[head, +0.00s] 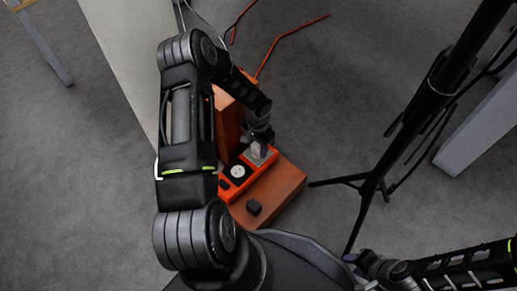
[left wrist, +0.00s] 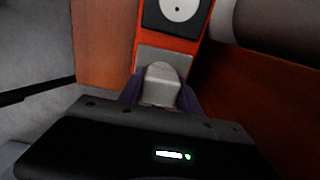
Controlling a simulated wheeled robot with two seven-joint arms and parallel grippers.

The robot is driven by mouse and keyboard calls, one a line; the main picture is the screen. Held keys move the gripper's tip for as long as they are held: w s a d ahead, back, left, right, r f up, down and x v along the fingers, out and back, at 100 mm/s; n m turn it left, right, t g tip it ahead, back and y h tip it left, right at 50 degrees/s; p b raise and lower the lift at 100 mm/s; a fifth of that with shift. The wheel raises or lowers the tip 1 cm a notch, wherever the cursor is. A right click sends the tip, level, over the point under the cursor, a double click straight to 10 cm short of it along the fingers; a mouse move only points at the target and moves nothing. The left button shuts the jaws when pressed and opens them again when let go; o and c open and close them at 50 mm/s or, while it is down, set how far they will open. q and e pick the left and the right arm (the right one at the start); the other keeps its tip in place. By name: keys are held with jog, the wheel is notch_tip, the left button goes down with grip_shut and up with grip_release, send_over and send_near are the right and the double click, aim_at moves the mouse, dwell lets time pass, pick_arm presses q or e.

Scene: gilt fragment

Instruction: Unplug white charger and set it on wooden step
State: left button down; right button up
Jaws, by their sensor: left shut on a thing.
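The white charger (head: 258,153), greyish here, is at the far end of an orange power strip (head: 224,192). In the left wrist view the charger (left wrist: 162,84) sits between my dark fingertips, in front of a grey socket face (left wrist: 165,60). My left gripper (head: 262,141) is shut on it from above. I cannot tell whether its prongs are fully in the socket. The strip rests on the reddish wooden step (head: 286,186), whose near right part is bare. The end of my right arm (head: 375,267) is low at the right, its fingers unclear.
A small black block (head: 254,207) lies on the step's near part. A taller wooden block (head: 229,120) stands behind the strip. An orange cable (head: 283,43) runs across the floor. A black tripod stand (head: 385,160) is to the right.

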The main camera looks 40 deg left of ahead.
aim_at(258, 145)
pick_arm(q)
jog(key=shift+r, duration=0.15)
pick_arm(e)
jog(key=shift+r, duration=0.1)
